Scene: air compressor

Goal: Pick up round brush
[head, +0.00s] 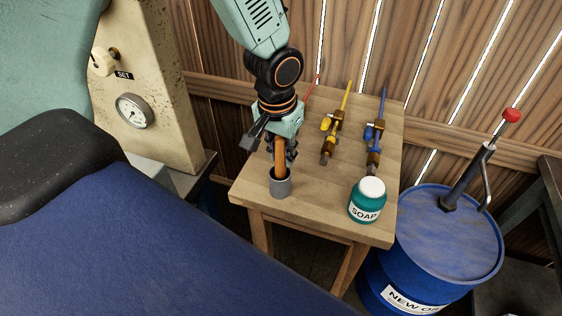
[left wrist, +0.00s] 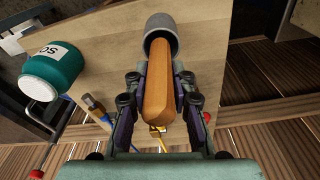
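The round brush shows as an orange-brown wooden handle (head: 280,160) standing up out of a grey cup (head: 281,187) near the front left corner of the small wooden table. Its lower end is hidden inside the cup. My left gripper (head: 281,150) is above the cup, around the upper handle. In the left wrist view the handle (left wrist: 157,95) lies between the fingers of the left gripper (left wrist: 161,78), with the grey cup (left wrist: 161,32) beyond. The fingers are close along both sides; I cannot tell whether they press on it. My right gripper is not in view.
A green soap jar (head: 367,201) stands at the table's (head: 325,185) front right. Yellow (head: 333,130) and blue (head: 375,140) tools lie behind. A blue drum (head: 450,240) with a pump stands right. A panel with a gauge (head: 134,111) is left, and a plank wall behind.

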